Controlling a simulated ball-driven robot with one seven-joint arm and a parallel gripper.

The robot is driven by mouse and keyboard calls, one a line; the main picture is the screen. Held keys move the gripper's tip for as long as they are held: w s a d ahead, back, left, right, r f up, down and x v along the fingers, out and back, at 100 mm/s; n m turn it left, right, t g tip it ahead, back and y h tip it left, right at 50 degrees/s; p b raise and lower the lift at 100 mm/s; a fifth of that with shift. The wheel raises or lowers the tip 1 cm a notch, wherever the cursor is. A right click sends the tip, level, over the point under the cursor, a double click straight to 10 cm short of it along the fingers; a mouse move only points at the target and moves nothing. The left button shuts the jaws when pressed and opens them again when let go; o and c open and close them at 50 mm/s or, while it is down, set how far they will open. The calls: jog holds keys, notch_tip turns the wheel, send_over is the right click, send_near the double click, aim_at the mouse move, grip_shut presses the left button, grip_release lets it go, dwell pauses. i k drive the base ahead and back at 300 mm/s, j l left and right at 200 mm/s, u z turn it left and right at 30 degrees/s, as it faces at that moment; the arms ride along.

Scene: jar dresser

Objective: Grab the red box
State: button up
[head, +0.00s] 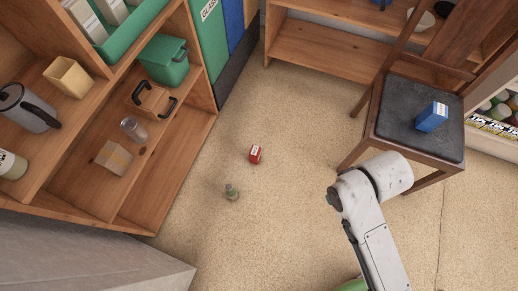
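The red box (255,154) is small, with a pale label on top. It lies on the speckled beige floor near the middle of the head view, in the open between the wooden shelves and the chair. My arm comes in from the lower right, with its white links to the right of the red box and apart from it. My gripper cannot be made out; no fingers show in this view.
A small greenish bottle (231,192) stands on the floor close to the red box. A wooden shelf unit (180,150) with jars and bins is at left. A chair (400,105) holding a blue box (432,117) is at right. Floor around the red box is mostly clear.

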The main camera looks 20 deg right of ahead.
aim_at(255, 154)
jog(key=k, duration=0.15)
jog(key=i+j+u, duration=0.1)
jog(key=i+u, duration=0.25)
jog(key=i, duration=0.3)
jog(key=i+l+u, duration=0.1)
jog(key=i+u, duration=0.25)
jog(key=i, duration=0.3)
